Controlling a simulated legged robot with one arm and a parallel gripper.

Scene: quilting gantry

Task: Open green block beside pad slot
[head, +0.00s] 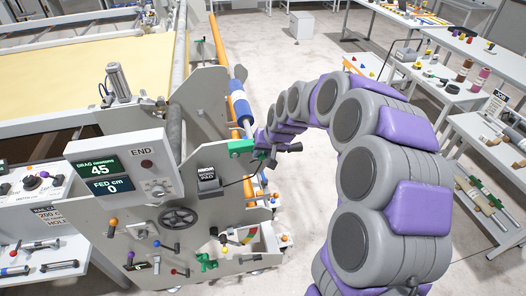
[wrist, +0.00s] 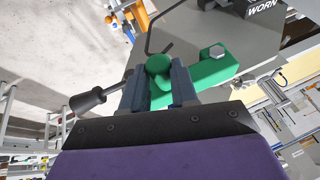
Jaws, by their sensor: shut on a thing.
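The green block (head: 240,146) is mounted on the end plate of the machine, near the blue-and-white roller. In the wrist view the green block (wrist: 215,68) has a bolt head on its right end and a rounded green knob (wrist: 158,65) on its left. My gripper (head: 262,145) reaches it from the right. In the wrist view my gripper (wrist: 157,88) has its two blue-grey fingers on either side of the knob, shut on it. The dark box marked WORN PADS (head: 207,180) sits below the block. The pad slot itself I cannot make out.
A dark-handled lever (wrist: 88,101) sticks out close beside my left finger. The blue-and-white roller (head: 240,103) stands just above the block. A handwheel (head: 179,217) and several coloured knobs are lower on the plate. Open floor (head: 290,75) lies behind; cluttered tables stand at right.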

